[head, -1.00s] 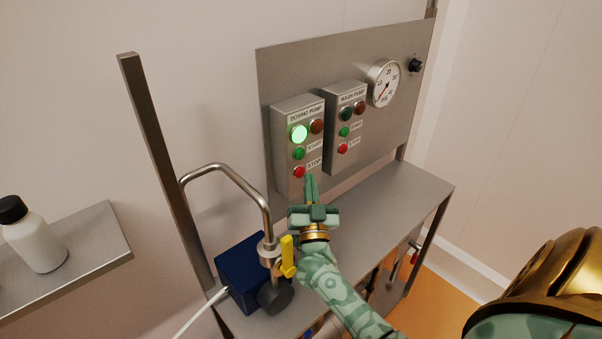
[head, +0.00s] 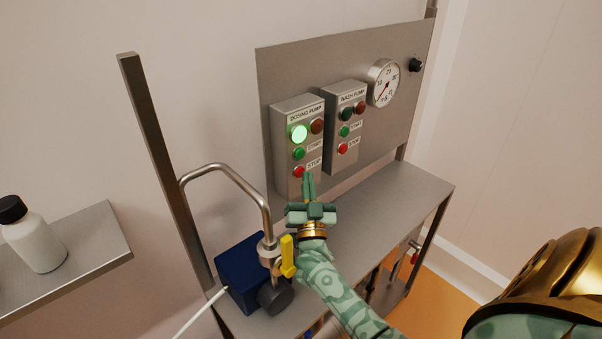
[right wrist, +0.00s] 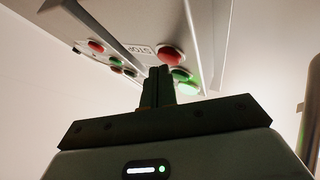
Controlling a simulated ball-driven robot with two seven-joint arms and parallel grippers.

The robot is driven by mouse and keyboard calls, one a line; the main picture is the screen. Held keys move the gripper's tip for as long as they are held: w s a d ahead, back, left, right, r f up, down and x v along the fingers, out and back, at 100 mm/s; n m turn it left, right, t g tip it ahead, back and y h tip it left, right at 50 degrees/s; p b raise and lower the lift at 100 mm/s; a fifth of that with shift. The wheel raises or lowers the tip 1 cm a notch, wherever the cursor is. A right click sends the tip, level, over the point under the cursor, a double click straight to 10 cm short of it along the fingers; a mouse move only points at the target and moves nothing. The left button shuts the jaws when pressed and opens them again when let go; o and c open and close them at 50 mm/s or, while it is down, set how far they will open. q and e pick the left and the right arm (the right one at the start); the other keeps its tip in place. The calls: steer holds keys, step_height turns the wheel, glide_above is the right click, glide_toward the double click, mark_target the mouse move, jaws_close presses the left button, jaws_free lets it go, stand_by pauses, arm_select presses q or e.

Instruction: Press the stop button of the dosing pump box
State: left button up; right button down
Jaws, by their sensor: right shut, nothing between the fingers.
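The dosing pump box (head: 296,140) is a grey box on the upright steel panel. Its green lamp is lit, with a dark red lamp beside it. A green start button (head: 299,153) sits above the red stop button (head: 299,172). My right gripper (head: 309,176) is shut and empty, its fingertips just below and right of the stop button in the head view. In the right wrist view a red button (right wrist: 170,55), beside a STOP label, is just beyond the fingertips (right wrist: 160,70). I cannot tell whether they touch. My left gripper is not in view.
The wash pump box (head: 345,127) stands right beside the dosing pump box, with similar buttons. A gauge (head: 383,83) and a black knob (head: 415,65) are further right. A bent pipe (head: 225,168) and yellow-handled valve (head: 288,257) stand left of my right arm. The steel shelf is mostly clear.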

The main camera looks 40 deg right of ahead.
steer(key=shift+w, duration=0.35)
stand_by(0.4)
steer(key=shift+s, duration=0.1)
steer(key=shift+s+p, duration=0.4)
steer(key=shift+s, duration=0.25)
steer(key=s+p, duration=0.1)
steer(key=s, duration=0.2)
steer(key=s+p, duration=0.1)
steer(key=s, duration=0.1)
steer(key=shift+d+p, duration=0.25)
steer(key=shift+p, duration=0.05)
stand_by(0.9)
